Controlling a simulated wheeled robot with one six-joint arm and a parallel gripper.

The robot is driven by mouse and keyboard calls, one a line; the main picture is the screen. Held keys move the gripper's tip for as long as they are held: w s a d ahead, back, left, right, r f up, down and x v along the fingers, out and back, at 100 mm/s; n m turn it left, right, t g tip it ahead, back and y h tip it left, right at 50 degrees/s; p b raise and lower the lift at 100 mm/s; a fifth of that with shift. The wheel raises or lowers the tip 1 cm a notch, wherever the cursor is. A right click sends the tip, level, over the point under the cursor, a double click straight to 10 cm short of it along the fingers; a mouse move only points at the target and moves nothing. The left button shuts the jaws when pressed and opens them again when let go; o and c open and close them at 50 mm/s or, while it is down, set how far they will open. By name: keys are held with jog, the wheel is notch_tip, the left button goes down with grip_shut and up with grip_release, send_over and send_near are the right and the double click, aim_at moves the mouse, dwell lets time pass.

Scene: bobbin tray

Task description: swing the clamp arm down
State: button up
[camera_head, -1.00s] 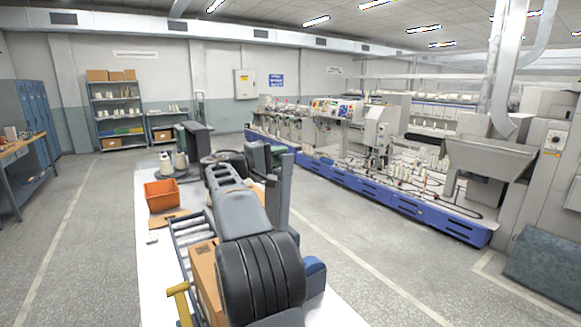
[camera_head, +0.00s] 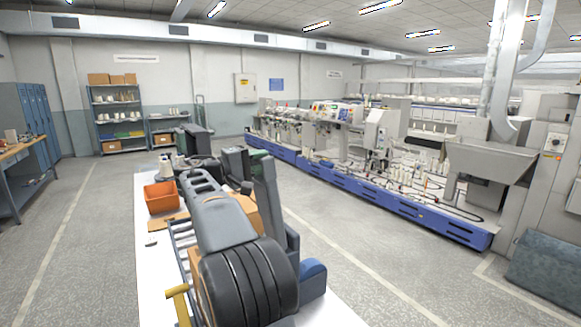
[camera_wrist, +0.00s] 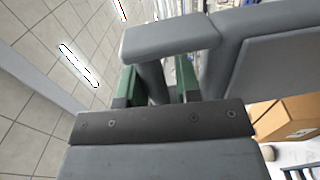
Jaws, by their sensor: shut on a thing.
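In the camera_wrist view a grey bar with a short post under it, which I take to be the clamp arm (camera_wrist: 170,38), crosses the upper middle. My gripper (camera_wrist: 156,82) is shut on the post, with a green-edged finger on either side of it. The dark, screwed plate of my gripper fills the lower middle and hides what lies behind it.
A cardboard box (camera_wrist: 285,120) lies at the lower right of the camera_wrist view. In the camera_head view an orange bin (camera_head: 161,197) stands on the white bench (camera_head: 147,285) left of my arm, near pale cones (camera_head: 166,166).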

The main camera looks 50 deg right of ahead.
jog(key=shift+w+a+f, duration=0.15)
jog(key=shift+a+f, duration=0.05)
jog(key=shift+a, duration=0.3)
jog(key=shift+w+a+f, duration=0.2)
jog(key=shift+a, duration=0.25)
jog(key=shift+w+a+f, duration=0.15)
jog(key=shift+a+f, duration=0.05)
jog(key=shift+a, duration=0.3)
grip_shut()
jog(key=shift+o, duration=1.8)
grip_release()
jog(key=o, duration=0.3)
jog(key=shift+s+d, duration=0.15)
jog(key=shift+d, duration=0.1)
jog(key=shift+o, duration=0.2)
jog(key=shift+a+r, duration=0.15)
jog(key=shift+r, duration=0.05)
jog(key=shift+r, duration=0.1)
jog(key=w+a+f+b, duration=0.2)
jog(key=a+f, duration=0.3)
jog(key=a, duration=0.4)
jog(key=shift+w+b, duration=0.3)
jog(key=shift+w, duration=0.2)
